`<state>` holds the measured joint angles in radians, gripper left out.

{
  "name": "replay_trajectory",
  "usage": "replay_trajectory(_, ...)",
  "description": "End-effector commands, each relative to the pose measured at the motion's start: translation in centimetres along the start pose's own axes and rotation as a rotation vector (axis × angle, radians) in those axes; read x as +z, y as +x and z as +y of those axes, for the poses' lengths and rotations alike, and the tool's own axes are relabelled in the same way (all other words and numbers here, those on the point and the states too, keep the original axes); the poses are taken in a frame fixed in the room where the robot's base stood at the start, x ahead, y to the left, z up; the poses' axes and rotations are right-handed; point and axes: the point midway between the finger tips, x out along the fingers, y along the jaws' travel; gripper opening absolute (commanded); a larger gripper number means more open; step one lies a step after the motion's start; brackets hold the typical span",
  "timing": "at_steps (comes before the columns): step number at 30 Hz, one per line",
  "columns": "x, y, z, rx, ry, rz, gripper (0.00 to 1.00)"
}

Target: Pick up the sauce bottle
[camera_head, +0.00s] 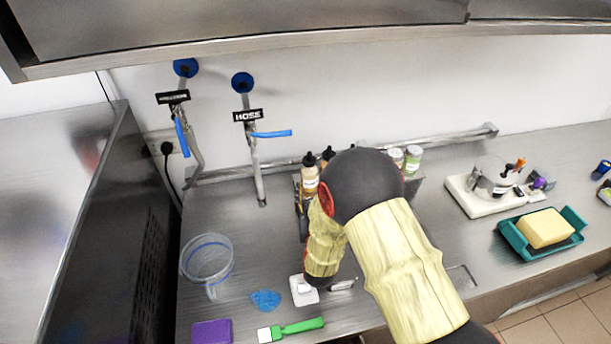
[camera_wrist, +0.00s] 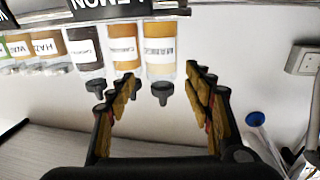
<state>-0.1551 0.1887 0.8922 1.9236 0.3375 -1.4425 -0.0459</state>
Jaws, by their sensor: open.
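Several sauce bottles with dark tips stand in a rack at the back of the counter, partly hidden by my arm. The nearest visible one is an amber bottle (camera_head: 309,181) with a white label. In the wrist view the bottles appear upside down, tips downward. A yellow labelled bottle (camera_wrist: 159,42) is ahead between my finger lines, with an orange bottle (camera_wrist: 123,44) and a dark brown bottle (camera_wrist: 85,48) to its left. My gripper (camera_wrist: 162,82) is open and empty, its fingers spread short of the bottles. In the head view my arm mostly hides it.
A clear container (camera_head: 207,260), a green brush (camera_head: 291,329), a purple block (camera_head: 211,332) and a blue item (camera_head: 265,300) lie at the front left. Hose taps (camera_head: 252,133) rise left of the rack. A teal tray (camera_head: 515,238) with a yellow block stands right.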

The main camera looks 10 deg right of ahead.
Motion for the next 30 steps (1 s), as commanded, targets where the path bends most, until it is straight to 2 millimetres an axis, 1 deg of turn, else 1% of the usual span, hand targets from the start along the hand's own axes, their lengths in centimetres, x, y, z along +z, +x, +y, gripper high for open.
replay_trajectory(1, 0.0, 0.7, 0.1, 0.002, 0.001, 0.001, 0.52)
replay_trajectory(8, 0.1, 3.1, -0.2, 0.000, 0.001, 0.000, 0.52)
replay_trajectory(12, 0.2, 5.2, -0.3, 0.001, 0.001, 0.000, 0.52)
replay_trajectory(15, 0.2, 6.2, -0.3, 0.001, 0.001, -0.001, 0.52)
replay_trajectory(19, 0.2, 6.8, -0.3, -0.001, 0.000, -0.001, 0.52)
replay_trajectory(25, 0.2, 6.8, -0.3, -0.001, 0.001, -0.001, 0.51)
replay_trajectory(30, 0.2, 6.8, -0.3, -0.001, 0.001, -0.001, 0.41)
